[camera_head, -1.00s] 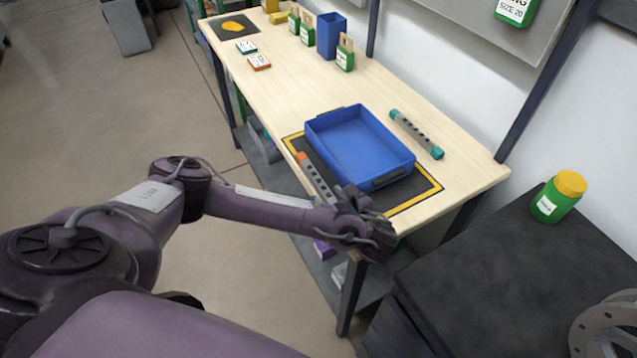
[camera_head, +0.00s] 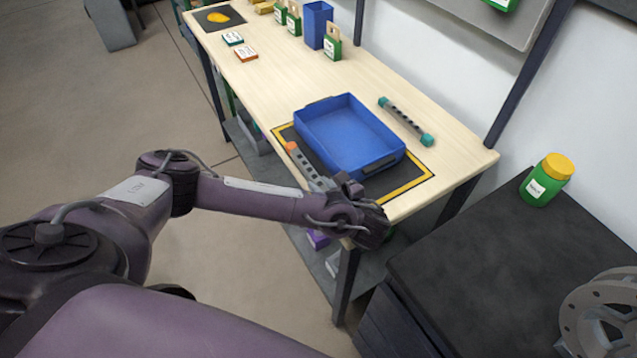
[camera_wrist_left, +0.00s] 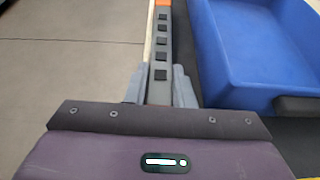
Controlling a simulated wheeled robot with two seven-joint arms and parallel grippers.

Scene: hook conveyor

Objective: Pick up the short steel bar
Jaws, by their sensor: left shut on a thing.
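A grey steel bar with an orange end (camera_head: 304,163) lies along the left side of the blue tray. My left gripper (camera_head: 341,190) is at its near end, by the table's front corner. In the left wrist view, the bar (camera_wrist_left: 161,48) runs straight away between the two grey fingers (camera_wrist_left: 159,86), which are shut on it. Its near end is hidden by the gripper. I cannot tell whether the bar is clear of the mat. A second bar with teal ends (camera_head: 405,120) lies right of the tray.
The blue tray (camera_head: 350,135), empty, sits on a yellow-edged dark mat (camera_head: 410,186) close beside the held bar. Tagged blocks and a blue bin (camera_head: 318,25) stand at the far end. A dark cabinet with a green jar (camera_head: 546,182) is at right.

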